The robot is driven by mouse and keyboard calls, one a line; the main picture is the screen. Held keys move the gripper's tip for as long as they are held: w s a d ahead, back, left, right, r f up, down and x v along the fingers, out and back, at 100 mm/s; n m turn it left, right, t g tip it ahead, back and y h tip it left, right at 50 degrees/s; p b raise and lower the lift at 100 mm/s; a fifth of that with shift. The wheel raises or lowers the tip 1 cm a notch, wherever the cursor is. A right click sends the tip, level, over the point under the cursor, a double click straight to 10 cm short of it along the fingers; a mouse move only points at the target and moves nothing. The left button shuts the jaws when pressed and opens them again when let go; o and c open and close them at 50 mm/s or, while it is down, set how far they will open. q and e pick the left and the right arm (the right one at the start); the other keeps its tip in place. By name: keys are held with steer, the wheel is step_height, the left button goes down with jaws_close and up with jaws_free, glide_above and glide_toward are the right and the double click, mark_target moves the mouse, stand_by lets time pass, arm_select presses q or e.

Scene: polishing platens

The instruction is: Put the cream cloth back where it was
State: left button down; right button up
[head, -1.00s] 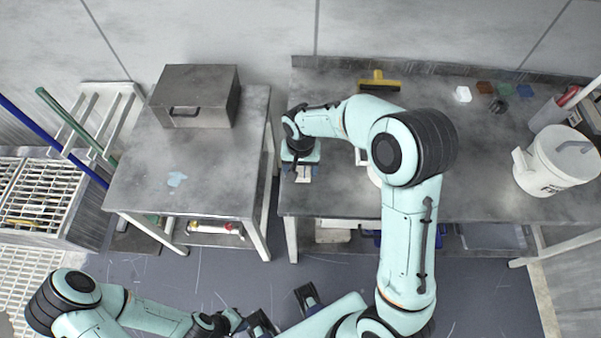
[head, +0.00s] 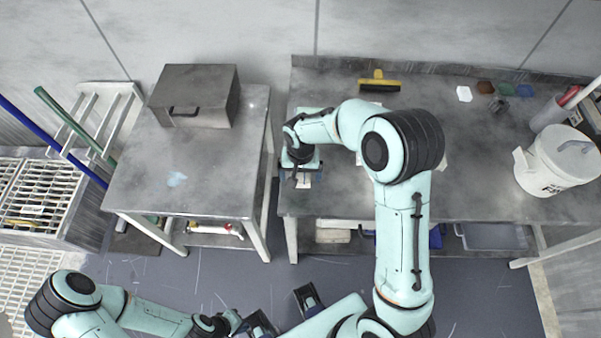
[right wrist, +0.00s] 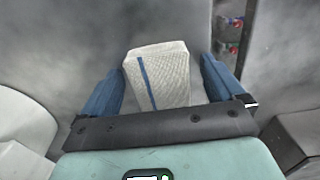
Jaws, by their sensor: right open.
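The cream cloth (right wrist: 160,75), with a blue stripe, lies on the grey metal table between the two blue fingers of my right gripper (right wrist: 162,92) in the right wrist view. The fingers are open, with a gap on both sides of the cloth. In the head view my right gripper (head: 301,168) is over the front left part of the right table (head: 470,190). Only a pale end of the cloth (head: 304,184) shows below it. My left gripper (head: 285,311) is low at the bottom of the head view, away from the tables; its jaw state is unclear.
A yellow-and-black tool (head: 379,82) and several small coloured blocks lie along the back of the right table. A white bucket (head: 556,165) stands at its right end. A metal box (head: 195,95) stands on the left table (head: 150,195). A gap separates the tables.

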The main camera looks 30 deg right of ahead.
mark_target(301, 175)
step_height(301, 175, up, 12)
steer(key=p, duration=0.1)
steer(key=shift+r, duration=0.2)
steer(key=shift+s+f, duration=0.1)
stand_by(0.6)
